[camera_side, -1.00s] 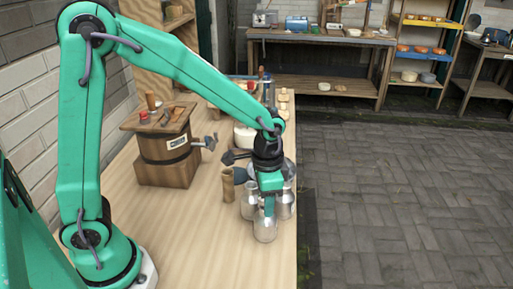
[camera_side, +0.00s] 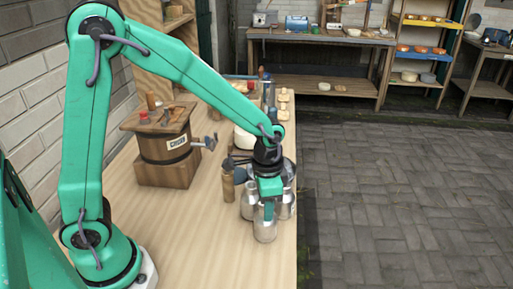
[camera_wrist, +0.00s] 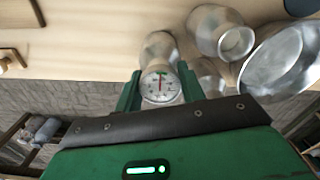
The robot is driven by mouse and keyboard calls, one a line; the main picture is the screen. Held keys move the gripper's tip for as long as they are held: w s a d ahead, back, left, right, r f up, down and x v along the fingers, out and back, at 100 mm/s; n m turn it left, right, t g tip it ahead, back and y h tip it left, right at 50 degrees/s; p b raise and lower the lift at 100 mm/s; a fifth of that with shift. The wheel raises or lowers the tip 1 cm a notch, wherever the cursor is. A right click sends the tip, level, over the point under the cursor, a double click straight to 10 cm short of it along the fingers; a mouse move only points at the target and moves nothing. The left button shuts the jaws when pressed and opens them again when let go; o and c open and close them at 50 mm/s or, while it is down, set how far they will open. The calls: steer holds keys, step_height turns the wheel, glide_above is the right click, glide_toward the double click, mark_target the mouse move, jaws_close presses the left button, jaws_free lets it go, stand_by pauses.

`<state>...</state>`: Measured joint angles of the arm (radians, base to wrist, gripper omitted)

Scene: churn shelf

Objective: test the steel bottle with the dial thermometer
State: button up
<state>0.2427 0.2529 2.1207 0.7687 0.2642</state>
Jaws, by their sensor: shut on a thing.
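My gripper (camera_side: 267,208) is shut on the dial thermometer (camera_wrist: 161,85), whose round white face with a red needle shows between the fingers in the wrist view. In the side view the thermometer is hidden by the gripper. A steel bottle (camera_side: 265,230) stands upright on the bench directly under the gripper; in the wrist view a steel bottle (camera_wrist: 158,48) shows just beyond the dial. The stem is hidden, so I cannot tell whether it is inside the bottle's mouth. Other steel vessels stand close by, one at the left (camera_side: 249,203) and one at the right (camera_side: 288,206).
A brown bottle (camera_side: 228,184) stands left of the steel vessels. A wooden barrel-like churn (camera_side: 167,155) with a side crank stands farther left. A wide steel vessel (camera_wrist: 287,60) crowds the right in the wrist view. The front of the bench (camera_side: 205,240) is clear.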

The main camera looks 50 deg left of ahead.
stand_by(0.7)
steer(key=o, duration=0.9)
steer(key=c, duration=0.4)
steer(key=shift+r, duration=0.1)
steer(key=shift+r, duration=2.35)
steer(key=o, duration=1)
